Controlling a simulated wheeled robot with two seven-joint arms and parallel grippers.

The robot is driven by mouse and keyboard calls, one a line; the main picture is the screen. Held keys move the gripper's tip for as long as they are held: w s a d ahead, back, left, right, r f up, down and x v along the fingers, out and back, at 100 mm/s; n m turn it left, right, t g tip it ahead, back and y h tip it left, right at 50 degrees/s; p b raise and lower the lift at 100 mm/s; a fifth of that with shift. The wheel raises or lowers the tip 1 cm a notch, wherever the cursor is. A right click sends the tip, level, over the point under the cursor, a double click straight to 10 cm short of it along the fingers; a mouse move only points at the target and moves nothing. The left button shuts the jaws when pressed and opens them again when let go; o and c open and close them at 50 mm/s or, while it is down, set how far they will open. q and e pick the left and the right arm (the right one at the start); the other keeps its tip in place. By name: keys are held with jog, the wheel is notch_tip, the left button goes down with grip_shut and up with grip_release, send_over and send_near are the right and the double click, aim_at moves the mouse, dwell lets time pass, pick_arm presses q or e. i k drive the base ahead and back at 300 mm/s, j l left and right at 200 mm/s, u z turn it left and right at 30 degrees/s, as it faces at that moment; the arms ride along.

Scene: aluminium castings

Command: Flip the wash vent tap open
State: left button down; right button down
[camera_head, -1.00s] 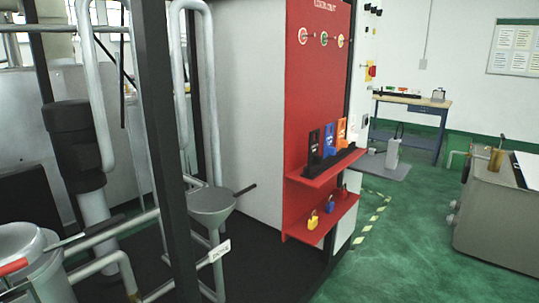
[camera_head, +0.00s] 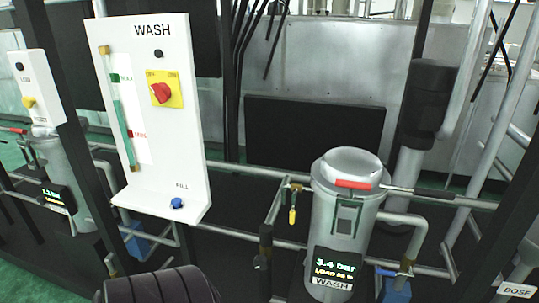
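The grey wash vessel (camera_head: 328,215) stands right of centre, with a display (camera_head: 334,270) reading 3.4 bar above the word WASH. A red lever handle (camera_head: 353,184) lies roughly level across its upper front. A small tap with a yellow handle (camera_head: 292,215) hangs down on the thin pipework at the vessel's left. No label shows which of these is the vent tap. Neither gripper is in view. A dark ribbed part at the bottom left of centre looks like part of my arm.
The white WASH panel (camera_head: 185,120) holds a red rotary switch (camera_head: 160,93) and a blue FILL button (camera_head: 177,203). Another vessel (camera_head: 65,165) and panel stand at far left. A dark post and DOSE label (camera_head: 515,291) are at right.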

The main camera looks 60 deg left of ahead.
aim_at(292, 213)
jog(key=u, duration=1.7)
